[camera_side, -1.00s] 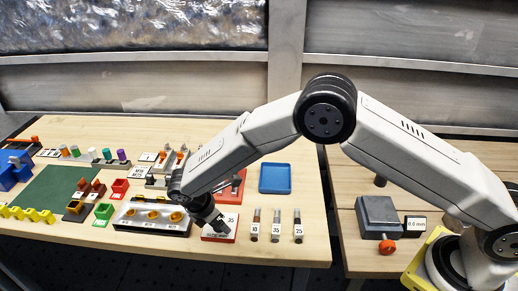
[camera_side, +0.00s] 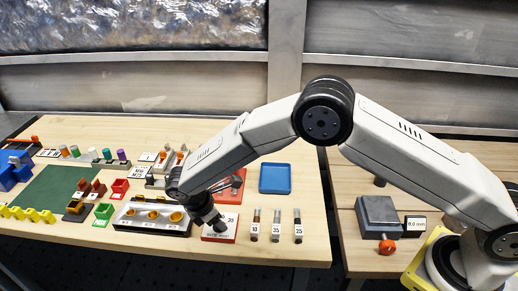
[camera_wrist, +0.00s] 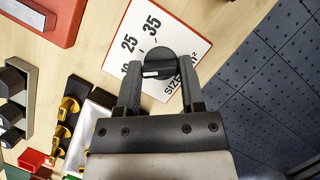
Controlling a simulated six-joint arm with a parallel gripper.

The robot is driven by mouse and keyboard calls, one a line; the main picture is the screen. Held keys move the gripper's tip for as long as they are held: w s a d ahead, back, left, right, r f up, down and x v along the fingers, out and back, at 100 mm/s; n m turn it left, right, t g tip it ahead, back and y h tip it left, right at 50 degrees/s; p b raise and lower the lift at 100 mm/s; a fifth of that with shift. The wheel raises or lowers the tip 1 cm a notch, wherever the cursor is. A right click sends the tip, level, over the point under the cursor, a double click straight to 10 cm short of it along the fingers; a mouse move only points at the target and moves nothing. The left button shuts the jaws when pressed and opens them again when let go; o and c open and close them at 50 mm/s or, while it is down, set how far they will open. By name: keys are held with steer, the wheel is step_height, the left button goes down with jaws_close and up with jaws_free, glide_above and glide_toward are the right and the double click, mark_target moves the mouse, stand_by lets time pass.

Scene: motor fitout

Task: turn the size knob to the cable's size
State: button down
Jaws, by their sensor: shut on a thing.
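The size knob (camera_wrist: 158,62) is a round black knob with a white mark on its lower left side in the wrist view. It sits on a white dial plate (camera_wrist: 118,48) printed with 25, 35, a partly hidden number and "SIZE mm²". Which number the mark points at is not clear. My gripper (camera_wrist: 160,76) is shut on the knob, one finger on each side. In the side view my gripper (camera_side: 218,226) is down on the dial plate (camera_side: 213,236), hiding the knob. Three upright-lying cables with number tags, including a middle cable (camera_side: 276,228) tagged 35, lie to its right.
A block with gold-lined holes (camera_side: 130,222) stands close left of the dial. A red stand (camera_side: 238,188) is behind it, and an empty blue tray (camera_side: 275,178) is behind the cables. The table's front edge is close to the dial.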

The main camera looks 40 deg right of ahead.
steer(key=m+g, duration=0.1)
steer(key=m, duration=0.3)
steer(key=shift+w+g, duration=0.1)
steer(key=shift+g, duration=0.2)
steer(key=m+g+y, duration=0.1)
steer(key=m, duration=0.3)
steer(key=shift+m, duration=0.3)
steer(key=m+g+y, duration=0.1)
steer(key=m+y, duration=0.1)
steer(key=m, duration=0.2)
steer(key=shift+w+d+m, duration=0.1)
steer(key=shift+m, duration=0.2)
steer(key=shift+m+y, duration=0.7)
steer(key=shift+m, duration=1)
steer(key=shift+c, duration=1)
jaws_free()
